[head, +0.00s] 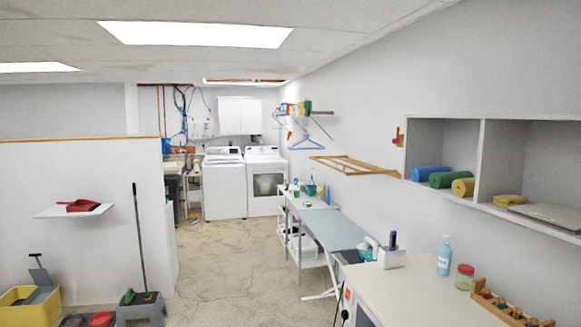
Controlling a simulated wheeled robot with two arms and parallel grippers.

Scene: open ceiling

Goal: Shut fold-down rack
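A wooden fold-down rack (352,165) is mounted on the right wall, beyond the wall shelf. Its slatted frame is folded down and sticks out from the wall into the room, roughly level, above the ironing board. Neither of my grippers shows in the head view.
A white counter (424,289) with bottles and a wooden rack of small items runs along the right. An ironing board (331,229) stands below the fold-down rack. A wall shelf (479,160) holds rolled mats. The concrete floor (232,262) in the middle is clear.

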